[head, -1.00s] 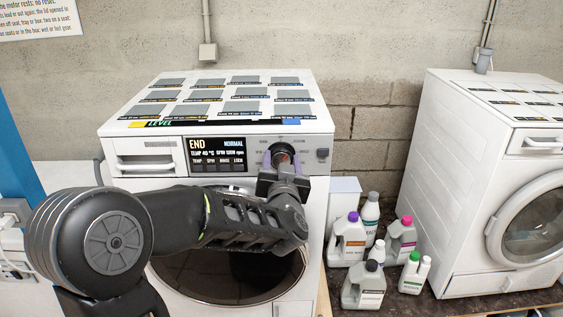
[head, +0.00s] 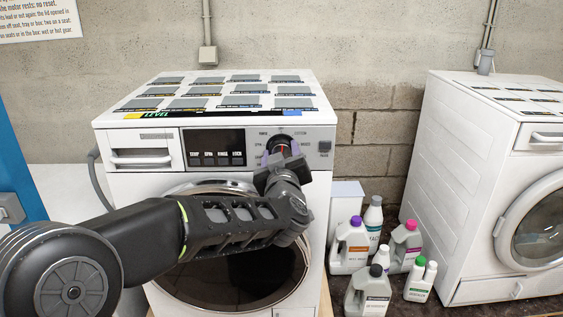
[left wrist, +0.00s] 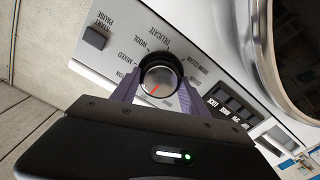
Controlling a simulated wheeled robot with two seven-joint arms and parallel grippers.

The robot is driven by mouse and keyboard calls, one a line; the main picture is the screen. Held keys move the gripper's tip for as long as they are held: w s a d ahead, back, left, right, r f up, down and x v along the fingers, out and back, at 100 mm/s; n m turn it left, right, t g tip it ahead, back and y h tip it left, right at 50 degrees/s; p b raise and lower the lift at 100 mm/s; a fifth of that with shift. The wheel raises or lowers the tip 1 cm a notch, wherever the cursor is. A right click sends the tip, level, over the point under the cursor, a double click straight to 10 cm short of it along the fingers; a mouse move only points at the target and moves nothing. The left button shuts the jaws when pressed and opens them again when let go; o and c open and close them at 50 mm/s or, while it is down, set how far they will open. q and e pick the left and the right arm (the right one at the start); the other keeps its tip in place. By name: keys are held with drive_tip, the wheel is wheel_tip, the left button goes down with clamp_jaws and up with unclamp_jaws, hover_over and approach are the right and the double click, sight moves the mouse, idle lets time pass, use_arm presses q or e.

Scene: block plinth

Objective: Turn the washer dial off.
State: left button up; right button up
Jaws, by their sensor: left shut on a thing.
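The washer (head: 315,215) stands in front of me, its round door below the control panel. Its dial (head: 283,145) is at the panel's right. In the left wrist view the dial (left wrist: 160,78) is a dark-ringed silver knob with a red pointer line aimed toward the lower left of the picture. Printed programme names surround it. My left gripper (head: 281,155) is shut on the dial, with a purple finger on each side, as the left wrist view also shows (left wrist: 158,90). The panel display (head: 215,137) is dark above its button labels. My right gripper is not in view.
Several detergent bottles (head: 352,245) stand right of the washer beside a white box (head: 346,198). A second washer (head: 450,190) stands farther right. A start/pause button (left wrist: 95,38) is near the dial. My left arm crosses in front of the door.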

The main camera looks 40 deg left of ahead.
use_arm(q)
drive_tip(key=shift+n, duration=0.4)
drive_tip(key=o, duration=1.4)
drive_tip(key=shift+c, duration=0.2)
drive_tip(key=b+v, duration=0.1)
drive_tip(key=v, duration=0.6)
drive_tip(key=shift+s+d, duration=0.25)
drive_tip(key=shift+s, duration=0.05)
